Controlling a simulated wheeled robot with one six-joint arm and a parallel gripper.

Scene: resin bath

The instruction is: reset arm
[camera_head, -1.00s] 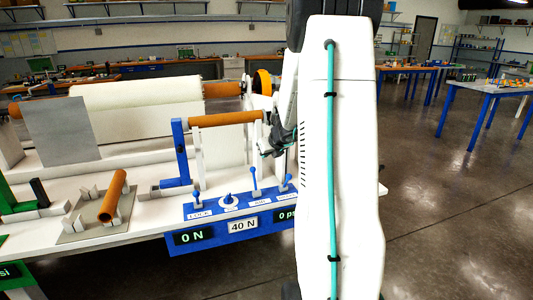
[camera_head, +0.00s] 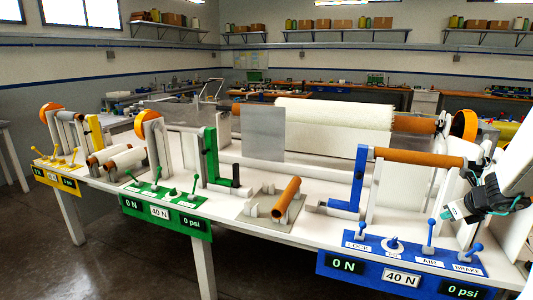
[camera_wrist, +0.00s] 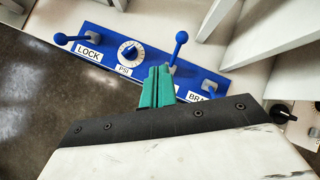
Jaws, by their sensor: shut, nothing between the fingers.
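My gripper (camera_head: 447,211) is at the right edge of the head view, with its teal fingers above the blue control panel (camera_head: 330,237). In the wrist view, the teal fingers (camera_wrist: 157,84) are closed together and empty. They appear in front of the panel's AIR lever (camera_wrist: 177,50), covering its label; contact cannot be told. The LOCK lever (camera_wrist: 72,40) and the PSI knob (camera_wrist: 131,51) lie to the left. The BRAKE label is partly hidden by the gripper body. The panel displays read 0 N, 40 N and 0 psi.
A green panel (camera_head: 128,206) and a yellow panel (camera_head: 40,176) stand further left along the white bench. An orange-brown roller (camera_head: 286,201) rests on a grey stand. A large cream roll (camera_head: 330,126) lies behind. Open floor (camera_head: 120,255) is at the front left.

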